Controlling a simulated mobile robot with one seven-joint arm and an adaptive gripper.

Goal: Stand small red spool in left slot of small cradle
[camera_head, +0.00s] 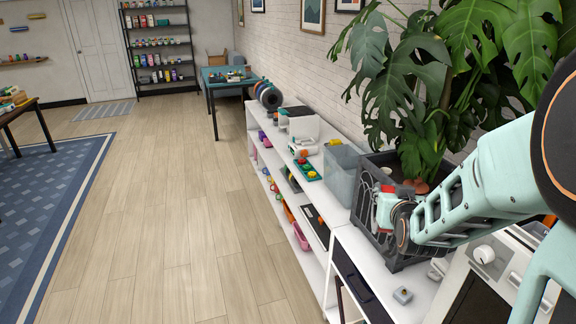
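My gripper (385,207) is at the end of my pale green arm, in front of the dark planter on the white shelf unit. A small patch of red shows at its upper part; I cannot tell whether this is a held thing or part of the gripper. Its fingers are too small and cluttered to tell open from shut. On the shelf top, farther back, a teal tray (312,177) holds small red and yellow items. I cannot make out for certain which thing is the small red spool or the small cradle.
The dark planter (409,262) with a large leafy plant stands beside the gripper. A grey translucent bin (341,172) is behind it. Large spools (269,96) stand at the shelf's far end. Wooden floor at left is clear.

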